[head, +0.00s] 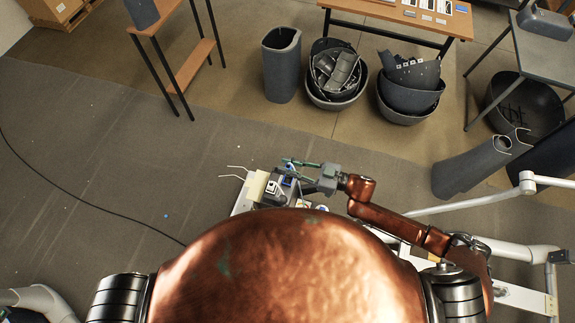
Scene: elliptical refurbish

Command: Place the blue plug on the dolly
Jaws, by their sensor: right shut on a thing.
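My right gripper (290,171) is at the centre of the head view, in front of my copper body. Its fingers point left and are shut on a small blue thing (288,181), which looks like the blue plug and is partly covered by the fingers. It is close above or beside a cluster of small parts; I cannot tell whether it touches them. A pale platform (240,204), possibly the dolly, shows only in part beyond my body. My left gripper is not in view.
A pale yellow block (256,185) stands beside the gripper. A white tubular frame (450,206) runs along the right. Dark bins (408,90) and a grey cylinder (281,66) stand further back by wooden tables. A black cable (90,205) crosses the open floor at left.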

